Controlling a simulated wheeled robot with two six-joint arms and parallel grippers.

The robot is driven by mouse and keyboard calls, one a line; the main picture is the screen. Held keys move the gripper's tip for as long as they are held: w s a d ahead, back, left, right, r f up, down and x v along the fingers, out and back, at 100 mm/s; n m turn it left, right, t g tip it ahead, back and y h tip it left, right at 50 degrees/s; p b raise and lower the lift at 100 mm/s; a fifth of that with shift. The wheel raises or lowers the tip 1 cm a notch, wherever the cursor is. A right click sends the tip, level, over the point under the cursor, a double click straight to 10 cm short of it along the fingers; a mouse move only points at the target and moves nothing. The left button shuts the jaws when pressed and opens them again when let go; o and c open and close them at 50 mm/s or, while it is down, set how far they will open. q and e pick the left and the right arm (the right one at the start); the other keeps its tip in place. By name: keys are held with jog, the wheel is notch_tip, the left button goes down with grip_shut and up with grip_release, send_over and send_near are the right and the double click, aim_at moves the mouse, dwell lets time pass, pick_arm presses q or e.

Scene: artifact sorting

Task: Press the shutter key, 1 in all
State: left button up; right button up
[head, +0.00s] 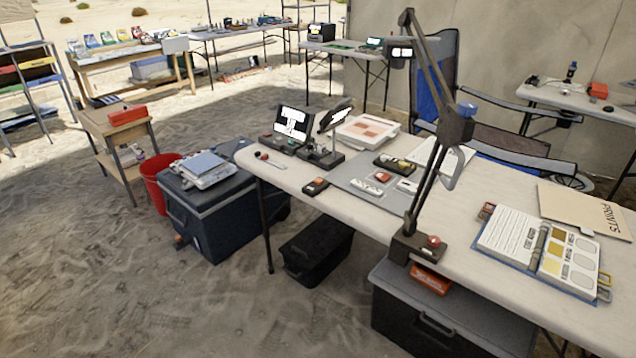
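No key is readably labelled as the shutter key. A small dark box with a red top (315,186) sits at the near left edge of the long white table (352,205). A red round button (434,241) is on the base of the lamp arm (455,128) clamped at the table's front edge. A dark unit with a lit screen (293,122) stands at the table's left end, with small coloured buttons at its foot. I cannot tell which of these is the shutter key. Neither of my grippers is in view.
A grey mat (352,172) holds small items, and an open binder (535,250) lies at right. A dark cooler (220,215), a red bucket (158,178) and black bins (316,248) stand by the table. Sandy floor at the lower left is clear.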

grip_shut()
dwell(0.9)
